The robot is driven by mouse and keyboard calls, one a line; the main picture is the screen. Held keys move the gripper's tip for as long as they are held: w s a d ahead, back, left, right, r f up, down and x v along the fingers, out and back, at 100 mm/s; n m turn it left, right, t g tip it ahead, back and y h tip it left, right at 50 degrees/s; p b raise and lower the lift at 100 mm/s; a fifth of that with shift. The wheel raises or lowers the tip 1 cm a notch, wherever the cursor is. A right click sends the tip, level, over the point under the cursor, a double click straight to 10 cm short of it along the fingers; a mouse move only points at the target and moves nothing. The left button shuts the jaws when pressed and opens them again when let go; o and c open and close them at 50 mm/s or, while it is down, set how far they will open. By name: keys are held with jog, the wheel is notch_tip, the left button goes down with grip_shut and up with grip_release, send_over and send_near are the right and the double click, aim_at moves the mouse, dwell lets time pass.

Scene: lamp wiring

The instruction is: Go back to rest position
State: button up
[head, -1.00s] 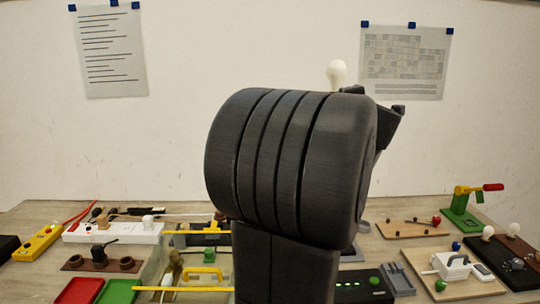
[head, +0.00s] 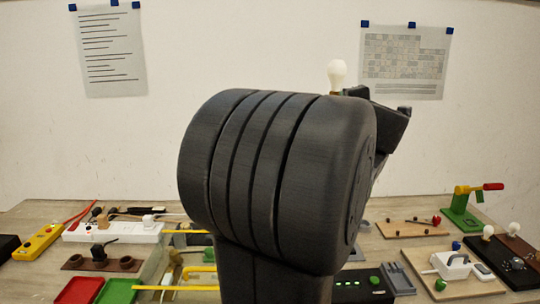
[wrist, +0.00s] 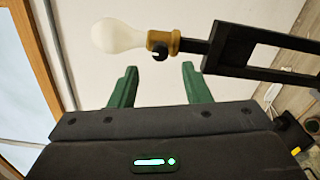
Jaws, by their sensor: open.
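My gripper shows in the wrist view (wrist: 156,84) with its two green fingers spread apart and nothing between them. A white bulb (wrist: 118,36) in a brass-coloured holder on a black arm lies beyond the fingertips, apart from them. In the head view the bulb (head: 337,74) stands upright above my dark arm, against the wall. My arm fills the middle of the head view and hides my gripper there.
The wooden table (head: 388,250) holds a white power strip (head: 112,232), a red tray (head: 79,291), a green tray (head: 118,291), a green crank stand (head: 462,216) and a white switch box (head: 451,265). My arm hides the table's middle.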

jog(key=w+m+p, duration=0.6)
jog(key=m+p, duration=0.1)
jog(key=m, duration=1)
jog(key=shift+w+m, duration=0.15)
jog(key=shift+m, duration=0.25)
dwell(0.3)
